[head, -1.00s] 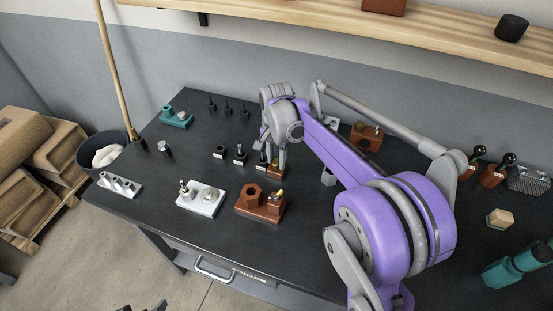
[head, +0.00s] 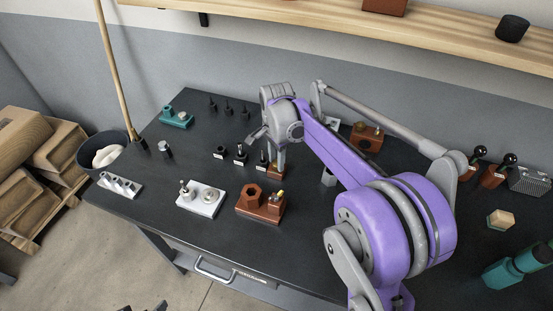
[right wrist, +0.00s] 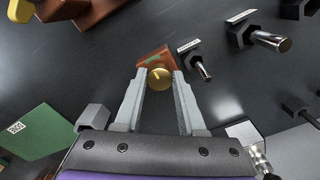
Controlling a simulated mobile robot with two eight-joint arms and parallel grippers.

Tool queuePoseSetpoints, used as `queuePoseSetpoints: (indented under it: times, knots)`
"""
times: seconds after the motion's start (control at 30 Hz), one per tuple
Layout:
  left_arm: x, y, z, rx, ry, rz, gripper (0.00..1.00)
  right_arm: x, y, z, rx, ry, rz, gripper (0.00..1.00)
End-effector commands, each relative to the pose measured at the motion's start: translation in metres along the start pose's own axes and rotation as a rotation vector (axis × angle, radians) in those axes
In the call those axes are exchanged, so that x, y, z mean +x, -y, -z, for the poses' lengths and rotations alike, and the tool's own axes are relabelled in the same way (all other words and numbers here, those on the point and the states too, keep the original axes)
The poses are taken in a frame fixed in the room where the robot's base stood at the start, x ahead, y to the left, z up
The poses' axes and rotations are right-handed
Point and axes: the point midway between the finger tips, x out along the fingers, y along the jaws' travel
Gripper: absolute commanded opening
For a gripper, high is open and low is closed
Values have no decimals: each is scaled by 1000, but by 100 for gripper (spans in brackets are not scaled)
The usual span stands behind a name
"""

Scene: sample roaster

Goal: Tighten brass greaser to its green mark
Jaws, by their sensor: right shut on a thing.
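The brass greaser (right wrist: 160,78) is a round gold cap with a dark line on its face, set at a small brown-red block (right wrist: 152,56). A short green mark (right wrist: 143,61) shows on the block, up and left of the cap. My right gripper (right wrist: 160,84) has its two fingers on either side of the cap and is shut on it. In the head view the right gripper (head: 277,167) points down at the block (head: 275,174), and the cap is hidden there. My left gripper is not in view.
Black holders with metal pins (head: 240,155) stand just left of the gripper. A brown block with a hexagonal piece (head: 252,194) and a white block (head: 202,197) lie nearer the table's front edge. A brown block (head: 367,136) stands behind my arm.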

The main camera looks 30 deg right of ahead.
Motion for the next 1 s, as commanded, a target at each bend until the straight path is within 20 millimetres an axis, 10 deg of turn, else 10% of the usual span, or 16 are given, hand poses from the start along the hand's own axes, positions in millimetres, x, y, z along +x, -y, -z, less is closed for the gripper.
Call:
queuePoseSetpoints:
  times: [0.1, 0.13, 0.27, 0.67, 1.0]
  knots:
    - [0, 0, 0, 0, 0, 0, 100, -1, 0, 0, 0, -1, 1, 0]
    - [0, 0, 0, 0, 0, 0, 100, -1, 0, 0, 0, -1, 1, 44]
    - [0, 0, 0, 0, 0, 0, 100, 0, 0, 0, -1, -1, 1, 68]
    - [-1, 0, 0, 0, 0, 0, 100, -8, 0, 0, -1, 0, 1, 69]
    - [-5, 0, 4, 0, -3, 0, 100, -72, 0, 0, 0, 0, 1, 69]
